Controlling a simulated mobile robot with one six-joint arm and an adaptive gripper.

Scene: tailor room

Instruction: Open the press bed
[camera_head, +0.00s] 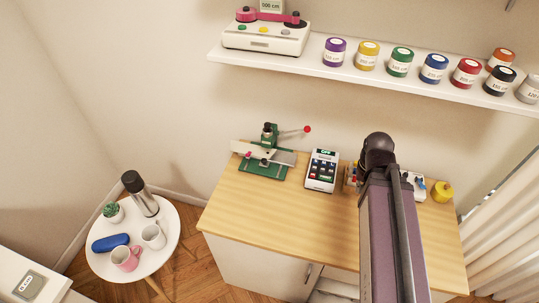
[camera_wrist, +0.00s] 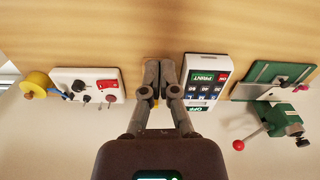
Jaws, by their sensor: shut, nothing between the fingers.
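The press (camera_head: 268,155) stands at the left of the wooden worktop, with a green base, a green post and a lever with a red ball end. A flat grey bed plate (camera_head: 284,157) lies low across its base. In the wrist view, which looks upside down, the press (camera_wrist: 280,115) is at the right, its red ball pointing left. My gripper (camera_wrist: 160,66) is shut and empty, apart from the press with the calculator-like device between them. In the head view my arm hides the gripper. How far the bed is open I cannot tell.
A white keypad device (camera_head: 322,170) stands right of the press. A white box with knobs (camera_wrist: 87,84) and a yellow spool (camera_wrist: 38,84) are on my gripper's other side. A shelf (camera_head: 370,74) with several jars hangs above. The worktop front (camera_head: 260,220) is clear.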

